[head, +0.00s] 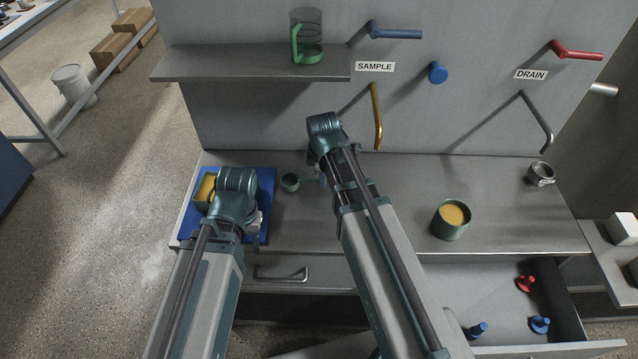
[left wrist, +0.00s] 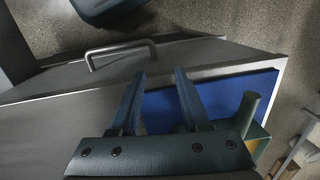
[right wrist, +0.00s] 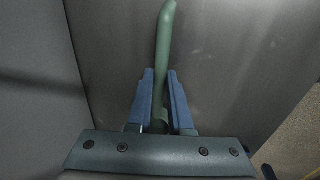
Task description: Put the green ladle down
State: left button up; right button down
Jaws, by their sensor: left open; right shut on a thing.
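The green ladle (head: 290,182) is low over or on the bench; its small cup shows left of my right gripper in the head view. I cannot tell whether the cup touches the bench. My right gripper (head: 322,181) is shut on the ladle's handle; in the right wrist view the green handle (right wrist: 165,38) runs up between the blue fingers. My left gripper (head: 258,222) is open and empty near the right side of the blue mat (head: 266,183); the mat also shows past its fingers in the left wrist view (left wrist: 235,95).
A yellow-filled container (head: 204,190) stands on the mat, partly hidden by my left arm. A green pot with yellow contents (head: 451,219) and a metal cup (head: 541,174) stand to the right. An open drawer (head: 505,310) holds red and blue pieces. A shelf (head: 230,63) carries a green-handled jug (head: 306,38).

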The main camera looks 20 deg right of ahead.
jog(key=shift+f, duration=0.3)
jog(key=shift+r, duration=0.1)
pick_arm(q)
jog(key=shift+f, duration=0.15)
jog(key=shift+f, duration=0.1)
pick_arm(e)
jog(key=shift+f, duration=0.2)
jog(key=c, duration=0.8)
grip_release()
jog(key=shift+r, duration=0.1)
